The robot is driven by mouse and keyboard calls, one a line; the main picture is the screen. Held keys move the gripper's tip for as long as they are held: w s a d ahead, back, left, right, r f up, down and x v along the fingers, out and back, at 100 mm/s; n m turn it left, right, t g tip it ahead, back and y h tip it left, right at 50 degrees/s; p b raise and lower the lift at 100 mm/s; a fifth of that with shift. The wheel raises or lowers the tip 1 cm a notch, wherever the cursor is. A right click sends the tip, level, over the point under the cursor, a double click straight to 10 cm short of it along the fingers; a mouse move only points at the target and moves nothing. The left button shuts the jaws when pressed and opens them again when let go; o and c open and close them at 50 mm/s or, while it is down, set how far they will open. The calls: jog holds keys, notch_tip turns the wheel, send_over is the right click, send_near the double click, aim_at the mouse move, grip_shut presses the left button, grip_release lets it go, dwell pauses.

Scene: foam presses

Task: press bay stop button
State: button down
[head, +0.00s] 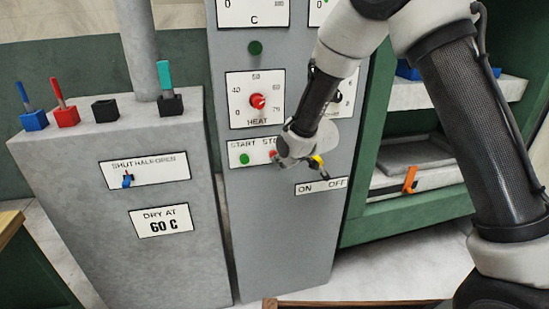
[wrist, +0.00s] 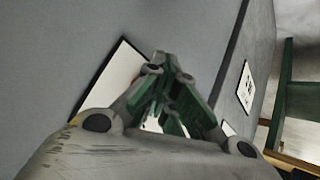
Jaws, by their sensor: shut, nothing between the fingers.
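The stop button (head: 274,154) is a small red button on the START/STOP plate (head: 236,154) of the grey control panel, mostly hidden behind my gripper in the head view. The green start button (head: 244,159) shows to its left. My gripper (head: 277,157) is shut and empty, with its tips at or very near the stop button; I cannot tell whether they touch it. In the wrist view the closed fingers (wrist: 172,75) point at the panel face, with the white plate (wrist: 112,82) behind them.
The red HEAT knob (head: 257,101) sits above, and the ON/OFF plate (head: 321,186) lies below right. A grey cabinet with coloured levers (head: 66,116) stands at left. A green press frame (head: 372,232) with an orange handle (head: 410,180) stands at right.

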jog(key=shift+s, duration=0.15)
jog(key=shift+s+d, duration=0.3)
jog(key=shift+s, duration=0.45)
jog(key=shift+s, duration=0.15)
jog(key=shift+s+d, duration=0.2)
jog(key=shift+s, duration=0.55)
jog(key=shift+s+d, duration=0.25)
jog(key=shift+s, duration=0.55)
jog(key=shift+s+d, duration=0.2)
jog(key=shift+s, duration=0.55)
